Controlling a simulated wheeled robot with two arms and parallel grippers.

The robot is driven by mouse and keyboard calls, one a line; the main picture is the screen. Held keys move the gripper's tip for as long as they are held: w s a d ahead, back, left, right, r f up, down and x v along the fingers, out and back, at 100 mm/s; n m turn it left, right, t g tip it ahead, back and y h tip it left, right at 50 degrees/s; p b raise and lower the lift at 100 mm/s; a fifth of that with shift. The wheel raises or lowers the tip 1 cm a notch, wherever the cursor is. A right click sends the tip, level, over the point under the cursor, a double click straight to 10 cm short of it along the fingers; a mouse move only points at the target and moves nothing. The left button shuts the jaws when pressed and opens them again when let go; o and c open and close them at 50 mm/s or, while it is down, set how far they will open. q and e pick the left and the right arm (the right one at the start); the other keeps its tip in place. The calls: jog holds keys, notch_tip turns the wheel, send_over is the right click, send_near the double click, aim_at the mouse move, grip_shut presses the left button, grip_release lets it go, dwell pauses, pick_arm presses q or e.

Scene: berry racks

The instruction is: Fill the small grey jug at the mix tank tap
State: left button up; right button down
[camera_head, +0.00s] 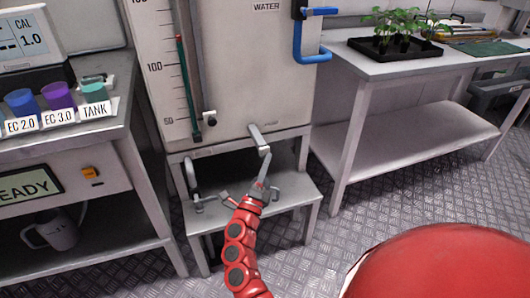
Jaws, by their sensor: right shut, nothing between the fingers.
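A grey jug (57,232) with a handle sits on the lower shelf of the bench at the left, partly in shadow. The large pale tank (235,90) marked WATER stands in the middle. A grey tap lever (256,134) sticks out low on its front. My right gripper (264,152) is shut and empty, its tips at the lower end of that lever; I cannot tell whether they touch. A grey metal fitting (193,178) shows below the tank's left part, above a low stand (294,190). My left gripper is not in view.
A blue pipe handle (298,42) juts from the tank. A right table (415,66) holds a black plant tray (396,50). Metal floor (380,215) lies open between.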

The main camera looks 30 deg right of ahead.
jog(key=shift+w, duration=0.1)
dwell(0.3)
jog(key=shift+w+d+b, duration=0.15)
jog(key=shift+w+b, duration=0.2)
jog(key=shift+w+d+b, duration=0.1)
jog(key=shift+w+b, duration=0.2)
jog(key=shift+w, duration=0.2)
dwell(0.7)
jog(key=shift+s, duration=0.1)
dwell(0.5)
jog(key=shift+s+a, duration=0.25)
jog(key=shift+s, duration=0.6)
jog(key=s, duration=0.2)
jog(key=s+a+p, duration=0.1)
jog(key=s, duration=0.2)
jog(key=shift+a, duration=0.1)
jog(key=shift+w, duration=0.1)
